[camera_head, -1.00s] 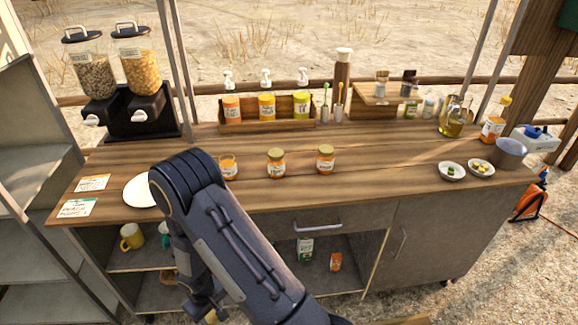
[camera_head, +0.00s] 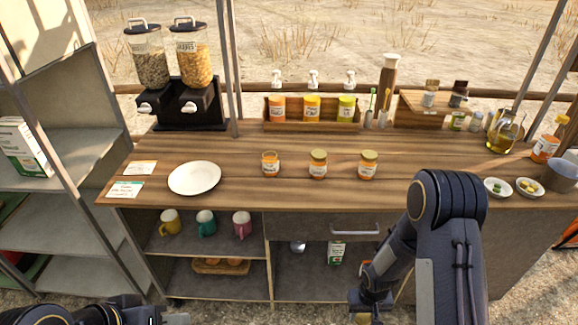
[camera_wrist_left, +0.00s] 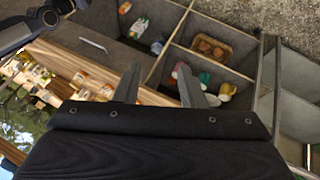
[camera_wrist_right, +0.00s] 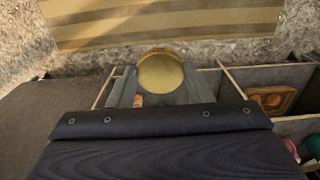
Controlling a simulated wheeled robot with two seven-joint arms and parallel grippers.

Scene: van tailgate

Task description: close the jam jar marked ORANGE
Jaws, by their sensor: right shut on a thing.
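Three jam jars stand upright in a row on the wooden counter (camera_head: 230,142). The left jar (camera_head: 271,166) shows orange contents and no gold lid. The middle jar (camera_head: 318,166) and right jar (camera_head: 368,167) wear gold lids. Their labels are too small to read. My right gripper (camera_head: 366,310) is low in front of the counter, shut on a gold lid (camera_wrist_right: 160,72), seen between its fingers in the right wrist view. My left gripper (camera_head: 180,320) is at the bottom left edge; in the left wrist view its fingers (camera_wrist_left: 158,88) are apart and empty.
A white plate (camera_head: 195,178) and two cards lie left of the jars. Behind stand a rack of pump bottles (camera_head: 312,112) and cereal dispensers (camera_head: 170,75). Small dishes (camera_head: 498,187) are at right. Open shelves with mugs (camera_head: 205,222) lie below. Counter around the jars is clear.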

